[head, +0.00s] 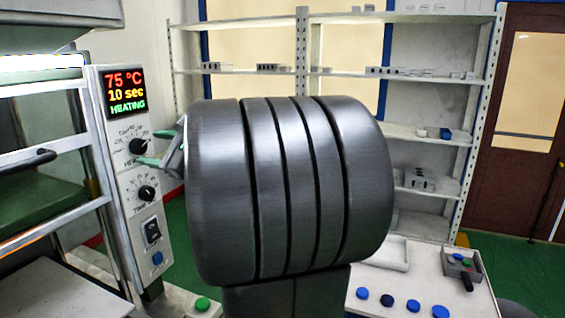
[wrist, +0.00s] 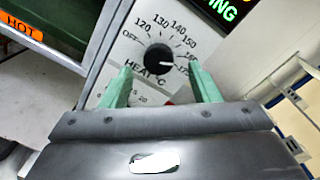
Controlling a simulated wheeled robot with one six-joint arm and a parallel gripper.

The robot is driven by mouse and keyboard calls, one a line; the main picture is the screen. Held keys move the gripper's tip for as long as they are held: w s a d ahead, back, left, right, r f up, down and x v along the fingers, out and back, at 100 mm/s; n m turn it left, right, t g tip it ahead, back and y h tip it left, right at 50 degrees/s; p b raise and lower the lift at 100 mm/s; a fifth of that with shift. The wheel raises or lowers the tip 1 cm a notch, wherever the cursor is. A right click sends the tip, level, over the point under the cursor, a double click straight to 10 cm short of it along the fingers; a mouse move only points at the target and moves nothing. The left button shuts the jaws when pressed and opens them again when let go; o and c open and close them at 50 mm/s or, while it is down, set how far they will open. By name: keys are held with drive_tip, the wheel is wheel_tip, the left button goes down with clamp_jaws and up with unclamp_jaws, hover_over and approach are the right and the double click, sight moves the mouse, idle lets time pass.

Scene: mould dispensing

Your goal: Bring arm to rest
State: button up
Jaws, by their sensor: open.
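My gripper (wrist: 163,86) is open and empty, its two green fingers apart in the wrist view. The black heat knob (wrist: 158,57) shows just beyond and between the fingertips, its white mark pointing right toward the high end of the dial. I cannot tell whether the fingers touch it. In the head view, my gripper (head: 152,161) shows beside the control panel (head: 125,190), close to the heat knob (head: 138,146). My large dark arm link fills the middle and hides part of the gripper.
The panel display (head: 125,92) reads 75 °C, 10 sec, HEATING. A second knob (head: 146,193) sits below. A press frame (head: 50,145) stands left, with an orange HOT label (wrist: 22,27). Shelves (head: 340,75) stand behind.

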sight(142, 147)
drive_tip(key=p+x, duration=0.1)
drive_tip(key=x, duration=0.2)
drive_tip(key=shift+a+r, duration=0.1)
drive_tip(key=shift+a, duration=0.25)
drive_tip(key=shift+w+a+f+n+b, duration=0.1)
drive_tip(key=shift+w+f+n+b, duration=0.1)
drive_tip(key=shift+f+n+b, duration=0.45)
drive_tip(key=shift+s+r+n+b, duration=0.15)
drive_tip(key=shift+r+n+b, duration=0.25)
drive_tip(key=shift+n+b, duration=0.5)
drive_tip(key=n+b, duration=0.2)
drive_tip(key=n, duration=0.4)
drive_tip(key=shift+b, duration=0.4)
drive_tip(key=n+b, duration=0.1)
drive_tip(key=n, duration=0.3)
drive_tip(key=shift+r+n, duration=0.15)
drive_tip(key=shift+n, duration=0.1)
drive_tip(key=n, duration=0.4)
drive_tip(key=shift+r+b, duration=0.1)
drive_tip(key=shift+b, duration=0.2)
